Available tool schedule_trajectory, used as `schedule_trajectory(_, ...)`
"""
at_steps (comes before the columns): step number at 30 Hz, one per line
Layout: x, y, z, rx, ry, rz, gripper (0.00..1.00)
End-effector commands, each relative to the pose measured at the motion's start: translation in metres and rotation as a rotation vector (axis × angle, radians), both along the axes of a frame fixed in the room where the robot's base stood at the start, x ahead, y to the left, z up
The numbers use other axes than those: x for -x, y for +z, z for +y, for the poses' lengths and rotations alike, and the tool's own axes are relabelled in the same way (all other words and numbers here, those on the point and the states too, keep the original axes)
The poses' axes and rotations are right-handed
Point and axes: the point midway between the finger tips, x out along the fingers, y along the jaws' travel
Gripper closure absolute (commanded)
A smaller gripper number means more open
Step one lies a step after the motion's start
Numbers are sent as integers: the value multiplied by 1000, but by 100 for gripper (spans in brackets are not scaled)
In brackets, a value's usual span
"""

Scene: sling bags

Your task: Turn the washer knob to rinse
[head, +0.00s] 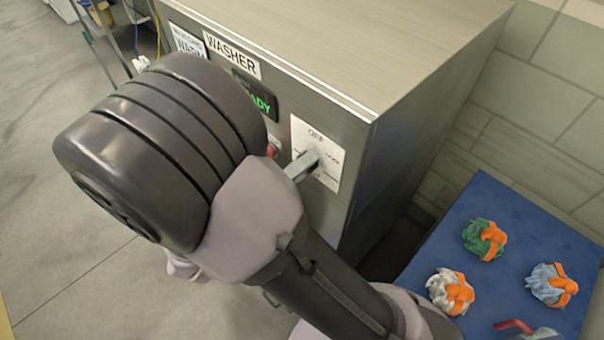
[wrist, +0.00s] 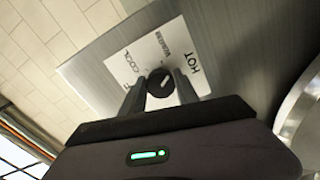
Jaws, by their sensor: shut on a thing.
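The washer (head: 400,75) is a grey steel box with a "WASHER" label and a green-lit display. A white dial card (head: 328,135) is on its front; "OFF" reads at its top in the head view. The dark round knob (wrist: 160,83) sits on the card in the wrist view and carries a short light mark. "COOL" and "HOT" show around it there; other words are too blurred to read surely. My gripper (wrist: 160,88) is shut on the knob, one finger on each side. In the head view my gripper (head: 303,165) reaches the card, and its finger mostly hides the knob.
A red button (head: 271,151) is beside the card. A blue table (head: 510,205) at right holds green (head: 480,240), whitish (head: 440,288) and pale blue (head: 545,285) bundles with orange bands. A tiled wall (head: 540,90) stands behind. Open floor (head: 90,270) is at left.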

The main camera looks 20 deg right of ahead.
Motion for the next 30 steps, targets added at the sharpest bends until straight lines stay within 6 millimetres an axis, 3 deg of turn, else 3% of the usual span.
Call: schedule_trajectory(30, -3, -10, 2, -482, -1, -833, 100)
